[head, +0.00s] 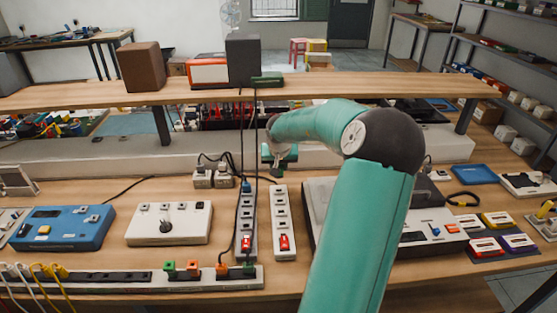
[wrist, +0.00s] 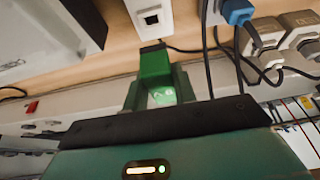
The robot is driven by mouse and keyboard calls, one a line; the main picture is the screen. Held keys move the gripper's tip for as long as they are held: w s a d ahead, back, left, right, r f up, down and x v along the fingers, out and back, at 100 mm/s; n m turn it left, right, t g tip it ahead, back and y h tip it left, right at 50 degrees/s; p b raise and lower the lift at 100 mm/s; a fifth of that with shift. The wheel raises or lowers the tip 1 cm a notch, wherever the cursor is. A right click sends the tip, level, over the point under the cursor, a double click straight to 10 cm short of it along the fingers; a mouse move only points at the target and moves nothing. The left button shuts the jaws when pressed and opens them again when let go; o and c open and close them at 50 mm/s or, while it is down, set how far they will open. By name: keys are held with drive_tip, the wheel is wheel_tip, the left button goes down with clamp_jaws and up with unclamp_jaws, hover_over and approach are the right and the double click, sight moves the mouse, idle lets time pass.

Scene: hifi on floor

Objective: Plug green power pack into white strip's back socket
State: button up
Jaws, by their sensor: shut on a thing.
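The white strip (head: 283,222) lies lengthwise on the bench, with a row of sockets and a red switch near its front end. Its back end and back socket (wrist: 152,19) show at the top of the wrist view. My gripper (head: 279,155) is beyond the strip's back end and is shut on the green power pack (wrist: 155,68), which sits between the two green fingers. In the wrist view the pack's far end appears close to the strip's end, apart from the socket opening. My arm and fingers partly hide the pack in the head view.
A second strip (head: 246,228) with a blue plug (head: 246,187) stands close on the left. Dark cables hang beside it, near two grey adapters (head: 212,178). A large grey device (head: 322,212) is close on the right. A raised shelf (head: 200,94) runs behind.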

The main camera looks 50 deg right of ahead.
hover_over(279, 189)
drive_tip(key=shift+w+f, duration=0.15)
drive_tip(key=shift+f, duration=2.1)
drive_tip(key=shift+f, duration=1)
idle(2.0)
drive_tip(key=o, duration=1)
drive_tip(key=shift+w+d+r+v, duration=0.15)
drive_tip(key=shift+w+d+v, duration=0.1)
drive_tip(key=shift+v, duration=2.95)
drive_tip(key=shift+w+d+r+v, duration=0.2)
drive_tip(key=shift+d+v, duration=0.1)
drive_tip(key=shift+v, duration=2.95)
drive_tip(key=shift+w+d+r+v, duration=0.1)
drive_tip(key=shift+w+d+v, duration=0.15)
drive_tip(key=shift+v, duration=2.95)
